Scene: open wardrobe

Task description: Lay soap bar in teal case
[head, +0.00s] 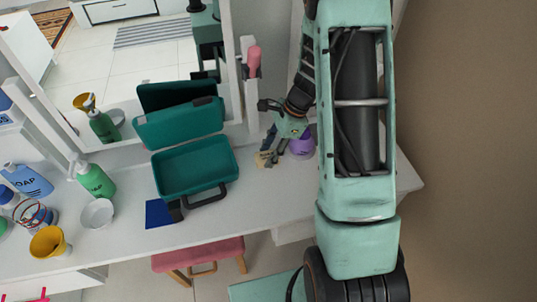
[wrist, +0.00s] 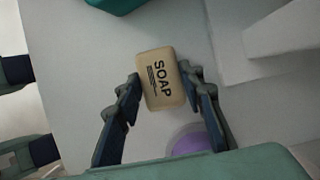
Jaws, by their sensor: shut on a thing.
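The soap bar (wrist: 163,80) is a tan block marked SOAP, held between the two fingers of my gripper (wrist: 161,85) in the wrist view. In the head view my gripper (head: 270,150) is over the white tabletop, right of the teal case, and the soap (head: 265,159) shows as a small tan patch at its fingertips. The teal case (head: 196,170) stands open on the tabletop, its lid tilted up at the back and its handle at the front. Its inside looks empty. A corner of the case (wrist: 112,3) shows at the top of the wrist view.
A purple round thing (head: 302,145) stands close by my gripper. A blue square (head: 159,213) lies left of the case front. A white bowl (head: 97,213), yellow cup (head: 48,242) and green bottle (head: 95,180) stand at left. A mirror (head: 150,60) rises behind.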

